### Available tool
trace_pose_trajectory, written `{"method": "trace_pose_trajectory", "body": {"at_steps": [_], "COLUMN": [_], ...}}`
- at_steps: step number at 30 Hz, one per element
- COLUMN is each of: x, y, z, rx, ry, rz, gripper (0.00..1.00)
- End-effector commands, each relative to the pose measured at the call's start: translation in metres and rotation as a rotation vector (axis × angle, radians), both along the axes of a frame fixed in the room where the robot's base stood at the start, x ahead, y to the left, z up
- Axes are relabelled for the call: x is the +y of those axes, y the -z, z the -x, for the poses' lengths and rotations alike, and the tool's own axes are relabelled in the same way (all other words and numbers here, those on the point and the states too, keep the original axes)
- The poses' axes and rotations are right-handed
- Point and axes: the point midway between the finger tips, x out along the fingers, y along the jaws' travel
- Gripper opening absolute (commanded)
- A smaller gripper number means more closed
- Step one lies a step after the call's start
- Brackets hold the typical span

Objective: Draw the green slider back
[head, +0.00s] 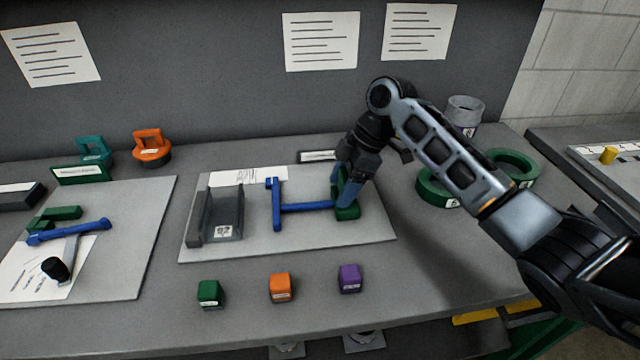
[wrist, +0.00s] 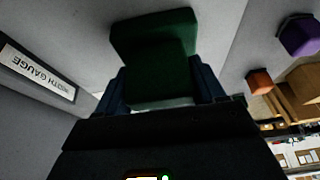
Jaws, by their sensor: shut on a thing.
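The green slider (head: 347,213) is at the right end of a blue bar (head: 305,207) on a light grey board. The bar's left end carries a blue crosspiece (head: 274,204). My gripper (head: 345,192) comes down from above right and is shut on the slider, one blue finger on each side. In the wrist view, the green slider (wrist: 155,45) sits between the two blue fingers. The fingers and wrist partly cover the slider in the head view.
A grey channel block (head: 222,231) stands left on the grey board (head: 250,249). Green (head: 209,294), orange (head: 281,288) and purple (head: 349,279) cubes sit in front. Green tape rolls (head: 437,187) lie to the right, near my arm. The board between crosspiece and slider is clear beside the bar.

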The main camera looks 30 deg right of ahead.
Motion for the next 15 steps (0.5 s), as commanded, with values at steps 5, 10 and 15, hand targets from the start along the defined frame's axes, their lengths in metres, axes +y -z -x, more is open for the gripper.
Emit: {"method": "trace_pose_trajectory", "body": {"at_steps": [5,10,15], "x": [-0.0051,-0.0062,-0.0055], "y": [-0.001,-0.0009,-0.0008], "z": [0.0015,0.0017,0.0015], "rx": [-0.001,0.0,0.0], "ry": [0.0,0.002,0.001], "rz": [0.001,0.002,0.002], "gripper": [0.14,0.14,0.85]}}
